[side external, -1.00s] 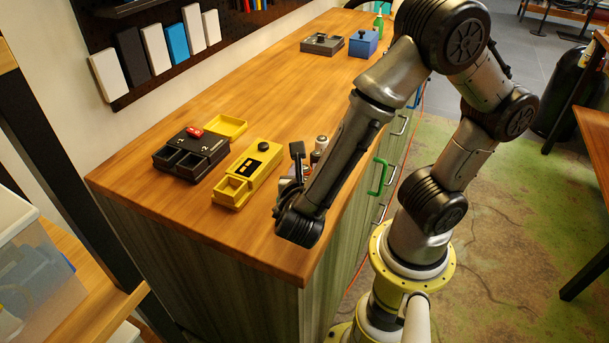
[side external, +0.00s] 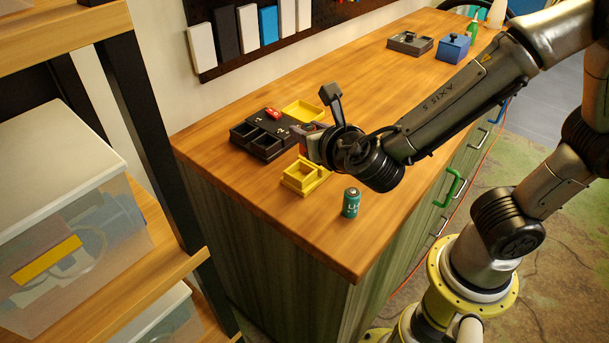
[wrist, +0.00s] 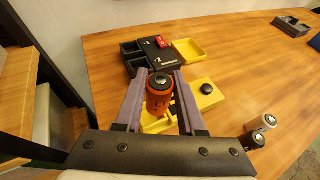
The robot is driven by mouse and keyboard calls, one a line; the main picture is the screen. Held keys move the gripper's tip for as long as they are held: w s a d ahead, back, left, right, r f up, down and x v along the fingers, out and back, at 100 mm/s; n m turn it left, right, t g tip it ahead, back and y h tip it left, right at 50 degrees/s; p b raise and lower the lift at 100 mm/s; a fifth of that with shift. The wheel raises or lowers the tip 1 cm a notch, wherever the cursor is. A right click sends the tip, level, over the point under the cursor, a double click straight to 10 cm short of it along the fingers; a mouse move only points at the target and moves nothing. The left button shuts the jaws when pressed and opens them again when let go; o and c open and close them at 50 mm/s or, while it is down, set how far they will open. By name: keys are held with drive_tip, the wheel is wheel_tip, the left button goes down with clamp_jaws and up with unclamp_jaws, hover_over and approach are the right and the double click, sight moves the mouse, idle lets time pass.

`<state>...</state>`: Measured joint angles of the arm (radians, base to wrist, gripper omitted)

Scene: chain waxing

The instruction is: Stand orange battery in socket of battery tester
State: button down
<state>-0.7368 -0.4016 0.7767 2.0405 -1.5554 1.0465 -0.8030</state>
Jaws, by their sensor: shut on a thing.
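My gripper (wrist: 160,78) is shut on the orange battery (wrist: 158,100), with one finger on each side of it in the wrist view. The battery looks upright, its metal cap toward the camera. The yellow battery tester (wrist: 203,99) lies beneath, with a black knob on its right part; the battery and fingers hide most of its socket end. In the side view, the tester's open square socket (side external: 301,178) shows just below my gripper (side external: 312,142). I cannot tell whether the battery touches the socket.
A black box (side external: 262,138) with open compartments, a red part and a yellow tray (side external: 303,110) lies behind the tester. A green battery (side external: 351,203) stands near the front edge. Two more batteries, one pale-topped (wrist: 262,123) and one dark (wrist: 253,140), stand right in the wrist view.

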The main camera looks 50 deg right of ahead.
drive_tip(key=shift+w+a+r+n+t+y, duration=0.1)
drive_tip(key=shift+w+a+n+t+y, duration=0.25)
drive_tip(key=shift+w, duration=0.25)
drive_tip(key=f, duration=0.4)
drive_tip(key=shift+w+d, duration=0.35)
drive_tip(key=shift+f, duration=1.95)
drive_tip(key=shift+f, duration=0.15)
drive_tip(key=c, duration=0.5)
unclamp_jaws()
